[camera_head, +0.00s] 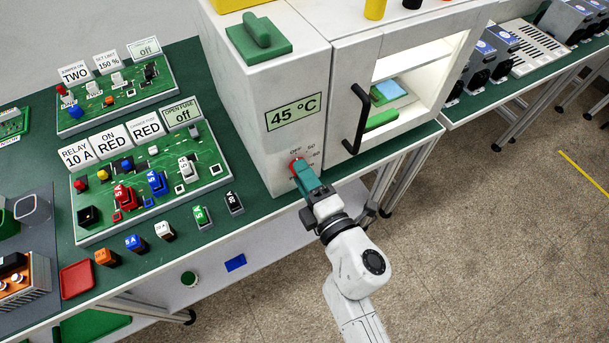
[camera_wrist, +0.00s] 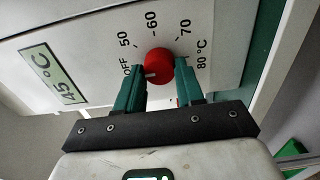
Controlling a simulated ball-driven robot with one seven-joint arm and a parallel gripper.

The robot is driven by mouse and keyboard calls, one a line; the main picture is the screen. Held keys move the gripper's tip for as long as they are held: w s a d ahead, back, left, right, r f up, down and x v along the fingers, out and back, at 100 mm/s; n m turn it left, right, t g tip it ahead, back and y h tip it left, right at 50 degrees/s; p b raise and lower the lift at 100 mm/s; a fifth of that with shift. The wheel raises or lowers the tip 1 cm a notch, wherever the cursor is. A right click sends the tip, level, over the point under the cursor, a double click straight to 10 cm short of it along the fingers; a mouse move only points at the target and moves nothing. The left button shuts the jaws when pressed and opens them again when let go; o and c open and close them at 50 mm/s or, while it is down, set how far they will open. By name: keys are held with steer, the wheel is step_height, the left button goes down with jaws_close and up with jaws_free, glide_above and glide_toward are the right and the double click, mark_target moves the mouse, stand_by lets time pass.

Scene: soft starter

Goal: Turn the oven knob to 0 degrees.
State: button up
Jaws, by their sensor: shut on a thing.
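The red oven knob (camera_wrist: 159,64) is on the white oven front, with a dial marked OFF, 50, 60, 70 and 80 °C around it. Its pale pointer mark lies toward the OFF label in the wrist view. My gripper (camera_wrist: 162,88) has its two green fingers on either side of the knob and is shut on it. In the head view my gripper (camera_head: 303,172) covers part of the dial, and the knob (camera_head: 296,163) shows just beyond the fingertips. The oven display (camera_head: 293,112) reads 45 °C.
The oven door (camera_head: 360,95) with its black handle (camera_head: 358,120) is to the right of the dial; the chamber is lit and holds a green item and a blue item. Circuit boards (camera_head: 150,190) and small coloured blocks lie on the green bench at left. Open floor is at right.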

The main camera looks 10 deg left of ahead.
steer(key=shift+f, duration=0.1)
steer(key=o, duration=1)
steer(key=shift+o, duration=0.2)
steer(key=shift+s, duration=0.1)
steer(key=b+v, duration=0.1)
steer(key=v, duration=0.9)
steer(key=shift+s+d, duration=0.25)
